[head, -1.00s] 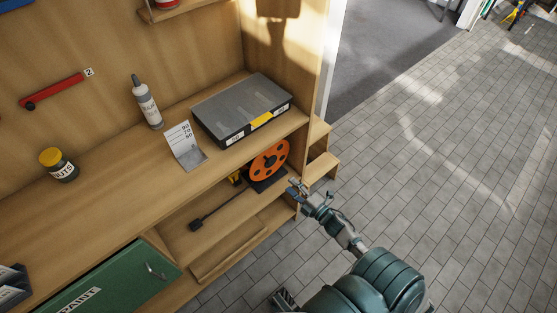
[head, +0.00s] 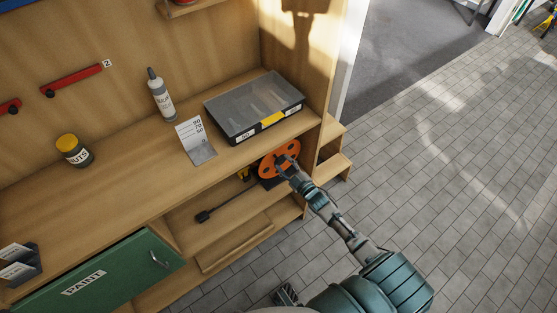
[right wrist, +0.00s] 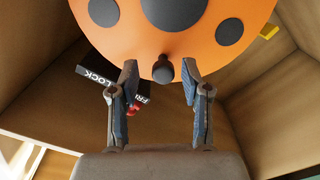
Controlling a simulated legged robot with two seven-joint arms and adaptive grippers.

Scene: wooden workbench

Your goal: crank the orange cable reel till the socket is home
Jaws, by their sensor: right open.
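The orange cable reel (head: 268,168) stands on the shelf under the bench top, at its right end. In the right wrist view the reel's orange disc (right wrist: 197,45) fills the top, with a dark crank knob (right wrist: 163,70) at its lower edge. My right gripper (head: 287,166) is in front of the reel. In the right wrist view its two fingers (right wrist: 160,88) are open, one on each side of the knob, with gaps to it. A black cable runs left along the shelf from the reel to a dark socket (head: 203,216). My left gripper is not clearly in view.
A black label plate (right wrist: 100,76) with a red part is below the reel. The organizer case (head: 253,105), a number card (head: 196,142), a bottle (head: 161,97) and a yellow-capped jar (head: 74,150) stand on the bench. A green PAINT drawer (head: 110,278) is at lower left.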

